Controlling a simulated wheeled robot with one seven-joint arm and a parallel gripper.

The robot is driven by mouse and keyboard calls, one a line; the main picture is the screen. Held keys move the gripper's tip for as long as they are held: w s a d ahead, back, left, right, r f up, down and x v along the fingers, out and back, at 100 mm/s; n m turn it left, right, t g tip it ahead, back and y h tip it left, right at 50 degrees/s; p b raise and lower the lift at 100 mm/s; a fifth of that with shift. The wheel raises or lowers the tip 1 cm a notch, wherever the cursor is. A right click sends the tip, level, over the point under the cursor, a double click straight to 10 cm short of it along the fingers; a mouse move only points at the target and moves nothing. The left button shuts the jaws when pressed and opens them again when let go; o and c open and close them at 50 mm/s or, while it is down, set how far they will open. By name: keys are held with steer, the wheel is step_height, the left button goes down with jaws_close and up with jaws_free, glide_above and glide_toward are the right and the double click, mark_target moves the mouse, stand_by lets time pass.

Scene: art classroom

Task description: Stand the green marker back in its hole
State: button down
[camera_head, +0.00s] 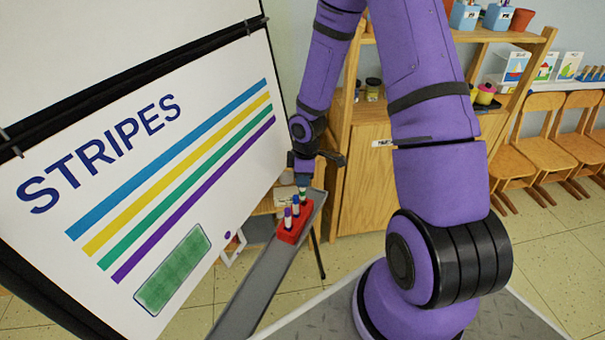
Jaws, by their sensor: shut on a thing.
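The red marker block (291,237) sits on the grey ledge below the whiteboard. White-bodied markers (288,220) with dark ends stand upright in it. My gripper (303,181) is above the far end of the block, pointing down. It is shut on the green marker (302,192), of which only a short white and green part shows under the jaws. The green marker is about upright. I cannot tell whether its lower end is above its hole or in it, since the view is small and other markers stand in front.
The whiteboard (200,120) with painted stripes rises close to the left of my gripper. The grey ledge (258,290) is bare in front of the block. A wooden shelf unit (365,190) stands behind, with chairs (515,160) to the right.

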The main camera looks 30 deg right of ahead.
mark_target(302, 198)
steer(key=shift+f, duration=2.25)
steer(key=c, duration=1)
jaws_free()
steer(key=shift+o, duration=1.2)
steer(key=shift+s+d+r, duration=0.1)
steer(key=shift+r, duration=1.65)
steer(key=shift+d+r, duration=0.1)
steer(key=shift+r, duration=1.6)
